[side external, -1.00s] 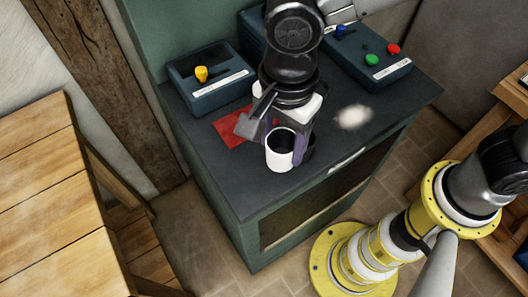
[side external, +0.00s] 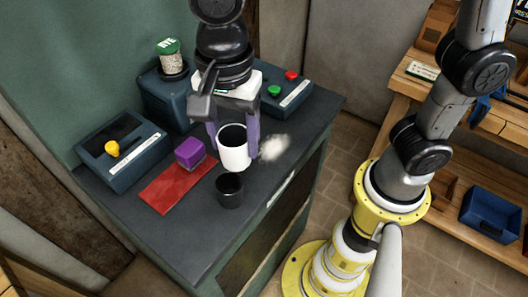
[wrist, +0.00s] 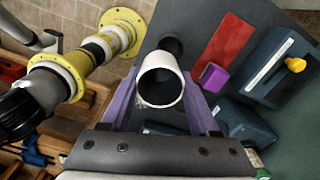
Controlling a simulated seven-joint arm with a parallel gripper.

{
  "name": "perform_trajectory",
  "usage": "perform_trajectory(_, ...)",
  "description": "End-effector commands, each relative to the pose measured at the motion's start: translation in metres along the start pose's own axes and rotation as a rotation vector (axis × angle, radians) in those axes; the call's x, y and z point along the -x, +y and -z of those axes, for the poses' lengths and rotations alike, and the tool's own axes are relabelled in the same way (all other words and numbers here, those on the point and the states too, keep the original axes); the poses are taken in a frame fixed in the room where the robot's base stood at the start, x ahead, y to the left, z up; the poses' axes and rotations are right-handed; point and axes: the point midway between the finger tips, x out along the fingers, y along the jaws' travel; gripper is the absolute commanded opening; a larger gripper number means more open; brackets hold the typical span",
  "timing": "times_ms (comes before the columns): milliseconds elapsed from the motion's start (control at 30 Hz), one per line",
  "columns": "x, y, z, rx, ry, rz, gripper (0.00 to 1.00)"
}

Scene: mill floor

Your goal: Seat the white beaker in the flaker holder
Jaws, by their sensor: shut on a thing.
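The white beaker (side external: 234,155) is upright with its dark open mouth upward. My gripper (side external: 233,146) is shut on it, one purple finger on each side. In the wrist view the beaker (wrist: 160,82) sits between the fingers, its mouth facing the camera. A small black round cup, seemingly the flaker holder (side external: 229,192), stands on the dark bench top just below and in front of the beaker in the side view. In the wrist view the holder (wrist: 172,46) shows partly beyond the beaker's rim. The beaker is apart from the holder; its exact height is unclear.
A red mat (side external: 168,188) and a purple block (side external: 190,152) lie left of the holder. A yellow-button box (side external: 125,158), a box bearing a RYE jar (side external: 172,62) and a red-and-green-button box (side external: 285,95) line the back. A pale powder patch (side external: 275,147) lies right of the beaker.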

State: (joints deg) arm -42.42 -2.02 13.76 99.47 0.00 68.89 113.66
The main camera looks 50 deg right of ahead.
Motion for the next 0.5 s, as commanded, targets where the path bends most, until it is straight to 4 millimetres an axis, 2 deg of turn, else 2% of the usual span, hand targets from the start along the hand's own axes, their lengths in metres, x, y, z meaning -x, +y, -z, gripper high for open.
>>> perform_trajectory(33, -0.004, -0.018, 0.014, -0.041, 0.001, -0.001, 0.0)
perform_trajectory(200, -0.023, -0.065, 0.069, -0.177, 0.0, -0.002, 0.0)
perform_trajectory(300, -0.034, -0.081, 0.102, -0.258, 0.0, -0.001, 0.0)
perform_trajectory(400, -0.043, -0.088, 0.128, -0.323, -0.001, 0.0, 0.0)
perform_trajectory(500, -0.05, -0.09, 0.145, -0.366, -0.001, 0.001, 0.0)
